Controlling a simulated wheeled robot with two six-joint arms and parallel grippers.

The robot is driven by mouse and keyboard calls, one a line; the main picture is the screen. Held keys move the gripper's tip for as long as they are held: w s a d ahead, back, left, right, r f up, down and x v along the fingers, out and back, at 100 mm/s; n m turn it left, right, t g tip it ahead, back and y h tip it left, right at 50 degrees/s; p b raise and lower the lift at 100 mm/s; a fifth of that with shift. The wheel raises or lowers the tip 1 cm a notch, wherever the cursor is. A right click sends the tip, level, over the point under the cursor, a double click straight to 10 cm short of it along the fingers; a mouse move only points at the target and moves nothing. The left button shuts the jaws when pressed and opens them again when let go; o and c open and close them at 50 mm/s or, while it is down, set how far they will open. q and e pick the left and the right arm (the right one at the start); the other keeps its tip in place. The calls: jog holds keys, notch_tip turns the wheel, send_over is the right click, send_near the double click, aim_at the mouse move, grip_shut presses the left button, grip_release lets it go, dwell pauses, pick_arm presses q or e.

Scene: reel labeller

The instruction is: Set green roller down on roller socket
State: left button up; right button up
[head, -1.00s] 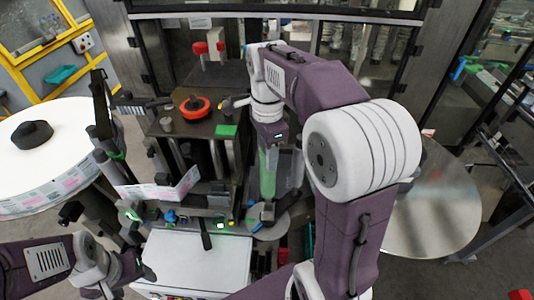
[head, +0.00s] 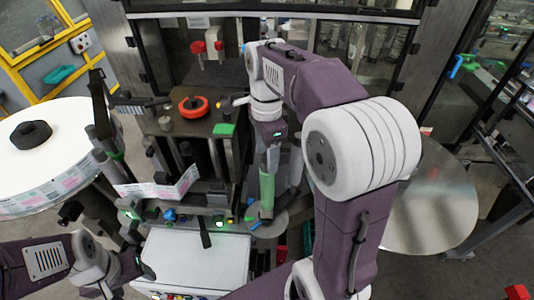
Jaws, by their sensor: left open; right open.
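The green roller (head: 267,193) stands upright beside the labeller's dark column, its lower end at a round grey plate (head: 270,221), which I take to be the roller socket. The roller's exact seating is too small to tell. My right gripper (head: 268,150) points down at the roller's upper end; its fingers are open and hard to make out against the roller. My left gripper (head: 143,272) is open and empty at the lower left, beside the white cabinet, away from the roller.
A large white label reel (head: 62,140) stands at the left, with its label web (head: 165,188) running toward the labeller. A red-orange ring (head: 194,106) sits on the machine top. A white cabinet (head: 195,255) is in front. A metal disc (head: 435,205) lies right of my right arm.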

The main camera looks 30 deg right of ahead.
jog(key=shift+w+r, duration=0.1)
jog(key=shift+r, duration=0.3)
notch_tip(320, 180, up, 8)
jog(key=shift+r, duration=0.15)
dwell(0.5)
